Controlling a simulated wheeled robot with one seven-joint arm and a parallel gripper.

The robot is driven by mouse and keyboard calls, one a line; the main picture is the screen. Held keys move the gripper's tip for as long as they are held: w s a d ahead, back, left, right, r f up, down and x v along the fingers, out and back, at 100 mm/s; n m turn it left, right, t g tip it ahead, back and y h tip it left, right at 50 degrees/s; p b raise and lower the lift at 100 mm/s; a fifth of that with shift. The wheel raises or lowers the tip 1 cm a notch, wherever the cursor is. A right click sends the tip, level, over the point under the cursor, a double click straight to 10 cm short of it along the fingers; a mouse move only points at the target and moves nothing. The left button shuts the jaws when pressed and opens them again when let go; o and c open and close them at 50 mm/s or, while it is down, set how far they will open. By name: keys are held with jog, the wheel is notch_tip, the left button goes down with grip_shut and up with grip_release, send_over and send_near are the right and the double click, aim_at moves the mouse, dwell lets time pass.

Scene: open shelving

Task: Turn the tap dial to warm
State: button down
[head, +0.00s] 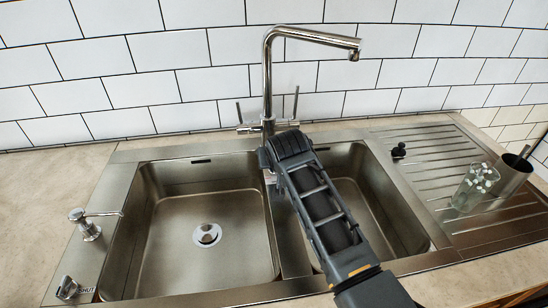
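A small metal dial (67,288) sits at the front left corner of the sink's rim in the head view. A dark label beside it reads "SHUT". The tall chrome tap (267,90) stands behind the sink, its spout pointing right. A thin upright lever shows on each side of its base, the left one (239,113) and the right one (295,103). My gripper (270,160) is in front of the tap base, far to the right of the dial and apart from it. My arm's end hides part of the base and the fingers, so their opening cannot be seen.
The steel double sink (128,205) has two empty basins. A chrome soap dispenser (88,228) stands on the left rim, behind the dial. A black stopper (399,151), a glass (470,190) and a metal cup (515,175) are on the right drainer. A tiled wall closes the back.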

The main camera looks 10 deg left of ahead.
jog(key=shift+s+f, duration=0.1)
jog(key=shift+f, duration=0.2)
jog(key=c, duration=1.2)
grip_release()
jog(key=shift+r, duration=0.1)
jog(key=shift+r, duration=0.1)
jog(key=shift+v, duration=3.8)
